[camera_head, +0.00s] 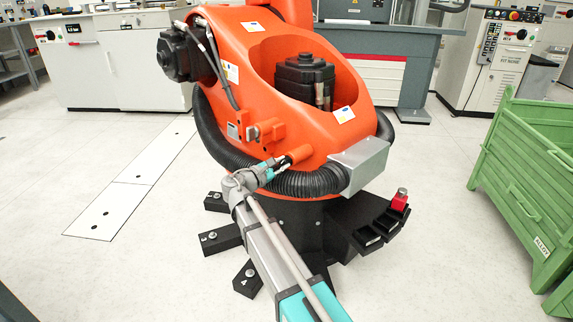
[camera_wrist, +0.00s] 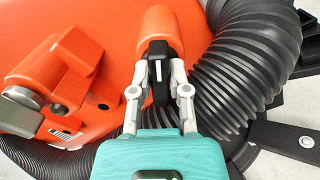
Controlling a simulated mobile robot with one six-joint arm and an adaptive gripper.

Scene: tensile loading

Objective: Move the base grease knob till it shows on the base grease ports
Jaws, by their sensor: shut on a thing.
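The base grease knob is a black knob (camera_wrist: 158,89) with a white pointer line, at the end of a rounded orange housing (camera_wrist: 165,30) on the robot's base. In the wrist view my gripper (camera_wrist: 159,70) has one grey finger on each side of the knob and is shut on it. The white line runs nearly straight up and down in that view. In the head view my gripper (camera_head: 282,165) reaches the orange housing (camera_head: 300,153) low on the orange robot; the knob is mostly hidden there. No base grease ports marking is readable in either view.
A thick black corrugated hose (camera_wrist: 245,70) curves close on the right. A grey and orange bracket (camera_wrist: 58,75) stands to the left. Black feet (camera_head: 222,238) spread on the floor, and a black holder with a red-topped part (camera_head: 399,201) is at right. A green crate (camera_head: 525,170) stands farther right.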

